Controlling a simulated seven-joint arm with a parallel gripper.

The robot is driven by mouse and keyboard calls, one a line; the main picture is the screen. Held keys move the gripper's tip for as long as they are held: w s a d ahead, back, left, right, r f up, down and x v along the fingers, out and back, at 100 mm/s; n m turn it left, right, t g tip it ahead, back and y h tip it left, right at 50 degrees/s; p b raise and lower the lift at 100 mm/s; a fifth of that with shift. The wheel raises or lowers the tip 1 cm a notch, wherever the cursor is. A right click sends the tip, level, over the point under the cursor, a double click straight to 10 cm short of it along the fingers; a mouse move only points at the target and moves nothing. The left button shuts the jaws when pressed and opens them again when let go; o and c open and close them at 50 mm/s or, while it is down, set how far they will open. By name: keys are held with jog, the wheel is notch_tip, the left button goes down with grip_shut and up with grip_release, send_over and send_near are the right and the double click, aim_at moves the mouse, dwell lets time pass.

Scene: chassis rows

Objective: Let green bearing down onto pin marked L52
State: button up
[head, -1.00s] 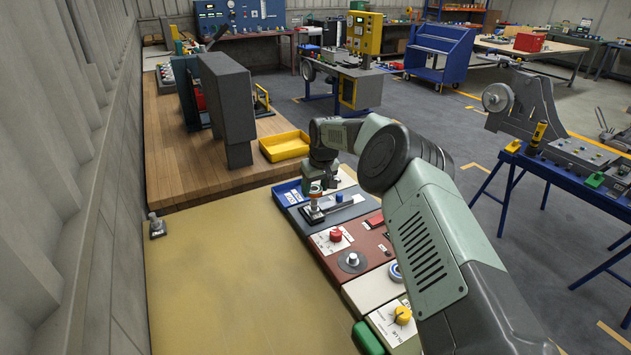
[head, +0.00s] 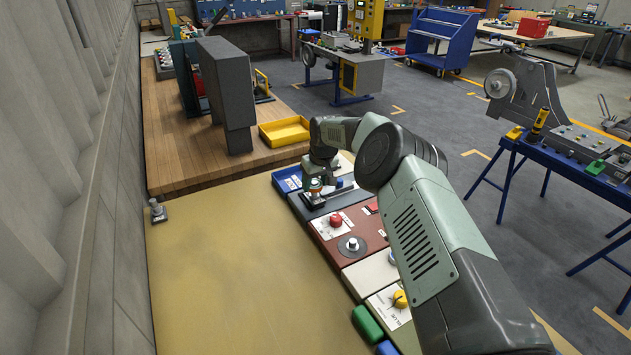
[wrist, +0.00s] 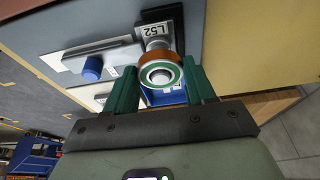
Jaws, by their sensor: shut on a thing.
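The green bearing (wrist: 160,75), a ring with a green face and an orange-brown outer band, sits between the two green fingers of my gripper (wrist: 162,84) in the wrist view. My gripper is shut on it. The metal pin (wrist: 154,43) shows just beyond the bearing, on a dark square base with a white tag (wrist: 156,30) reading L52. In the head view the bearing (head: 314,184) is close above the dark base (head: 313,201). The bearing hides part of the pin, and I cannot tell whether its hole is around the pin tip.
A grey plate with a blue knob (wrist: 92,67) lies beside the pin. A blue tray (head: 287,181) stands behind the pin's station. A red knob (head: 336,220) and a grey disc (head: 352,245) are on the nearer panel. The tan bench top (head: 230,270) at left is mostly clear.

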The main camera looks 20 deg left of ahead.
jog(key=o, duration=1.4)
jog(key=shift+c, duration=0.2)
jog(key=v, duration=1.1)
notch_tip(320, 180, up, 7)
